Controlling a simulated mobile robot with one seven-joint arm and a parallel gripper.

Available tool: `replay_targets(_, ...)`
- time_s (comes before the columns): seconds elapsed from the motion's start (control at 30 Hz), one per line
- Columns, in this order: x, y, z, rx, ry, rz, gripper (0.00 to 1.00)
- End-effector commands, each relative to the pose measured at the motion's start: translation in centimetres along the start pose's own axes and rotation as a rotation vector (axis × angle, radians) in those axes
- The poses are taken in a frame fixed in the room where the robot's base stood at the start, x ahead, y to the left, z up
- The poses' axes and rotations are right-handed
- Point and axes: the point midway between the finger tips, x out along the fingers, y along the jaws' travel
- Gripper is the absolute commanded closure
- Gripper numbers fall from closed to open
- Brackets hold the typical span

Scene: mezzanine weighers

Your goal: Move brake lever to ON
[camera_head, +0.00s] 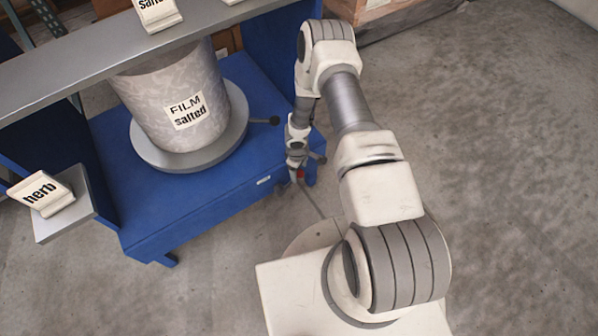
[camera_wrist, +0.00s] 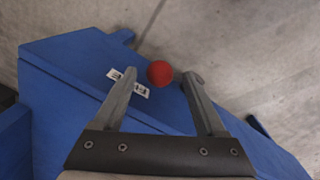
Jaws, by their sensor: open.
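A red ball knob (camera_wrist: 160,73), which looks like the end of the brake lever, shows between my fingertips in the wrist view. The lever's shaft cannot be made out. In the head view the red knob (camera_head: 300,174) is a small spot just below my gripper (camera_head: 297,165), at the right front corner of the blue weigher base (camera_head: 190,212). My gripper (camera_wrist: 160,75) is open, one finger on each side of the knob; contact cannot be told. A small white label (camera_wrist: 128,82) on the blue base lies beside the left finger; its text is unreadable.
A round drum (camera_head: 165,85) labelled "FILM salted" stands on a grey disc (camera_head: 235,130) on the base. A dark knob (camera_head: 274,120) sticks out beside the disc. A "herb" sign (camera_head: 42,192) stands at left. A wooden crate (camera_head: 400,15) is at the back; the floor at right is clear.

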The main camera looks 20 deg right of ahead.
Motion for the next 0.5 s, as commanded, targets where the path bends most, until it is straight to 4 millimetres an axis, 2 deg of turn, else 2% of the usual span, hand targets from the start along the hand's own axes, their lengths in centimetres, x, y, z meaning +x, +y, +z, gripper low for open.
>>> replay_targets(0.1, 0.66, 0.05, -0.04, 0.001, 0.001, 0.001, 0.26)
replay_targets(0.37, 0.72, 0.03, -0.04, 0.0, 0.001, 0.0, 0.26)
replay_targets(0.5, 0.71, 0.03, -0.04, 0.0, 0.001, 0.0, 0.48)
